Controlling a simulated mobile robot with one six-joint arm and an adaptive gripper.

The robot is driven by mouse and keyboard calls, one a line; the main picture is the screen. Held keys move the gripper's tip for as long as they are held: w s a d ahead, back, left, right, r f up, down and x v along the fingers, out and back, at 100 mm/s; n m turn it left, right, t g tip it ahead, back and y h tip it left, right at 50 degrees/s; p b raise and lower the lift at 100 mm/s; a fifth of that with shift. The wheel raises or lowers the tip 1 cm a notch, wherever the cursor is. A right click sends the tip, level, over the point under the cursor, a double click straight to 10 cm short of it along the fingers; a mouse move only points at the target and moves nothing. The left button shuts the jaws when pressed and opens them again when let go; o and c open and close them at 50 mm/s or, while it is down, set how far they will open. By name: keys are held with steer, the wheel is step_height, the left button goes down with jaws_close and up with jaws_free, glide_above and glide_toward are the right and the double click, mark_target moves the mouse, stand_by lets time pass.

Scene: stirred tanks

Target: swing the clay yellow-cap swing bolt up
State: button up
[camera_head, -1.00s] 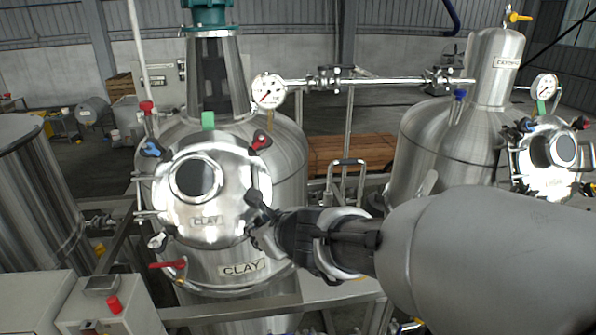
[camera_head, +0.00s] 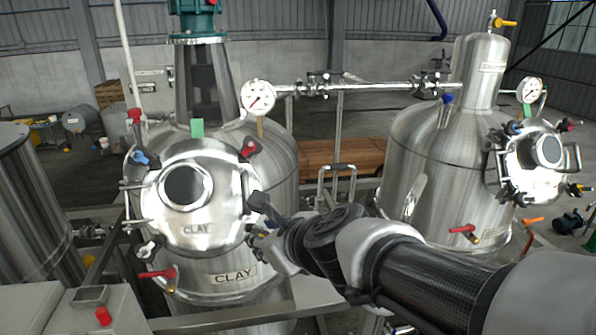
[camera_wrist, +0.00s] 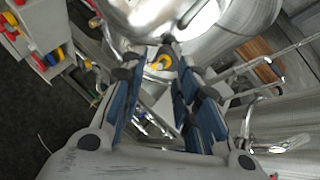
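The clay tank carries a round steel lid (camera_head: 222,205) marked CLAY, with a dark sight glass. A yellow cap (camera_wrist: 160,62) shows in the wrist view, just beyond and between my fingertips, close under the lid's edge; it appears to be the yellow-cap swing bolt. In the head view my gripper hides that spot. My gripper (camera_head: 256,222) is at the lid's lower right edge. In the wrist view my gripper (camera_wrist: 155,72) has its blue-padded fingers apart, with a gap between them. I cannot tell whether a finger touches the bolt.
Blue-cap (camera_head: 143,158) and red-cap (camera_head: 249,149) bolts stand at the lid's upper edge. A red-handled valve (camera_head: 158,273) is below left. A second tank (camera_head: 440,170) with its own lid (camera_head: 535,160) stands right. A frame rail (camera_head: 240,317) crosses in front.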

steer(key=v, duration=0.4)
steer(key=shift+s+d, duration=0.1)
steer(key=shift+s, duration=0.15)
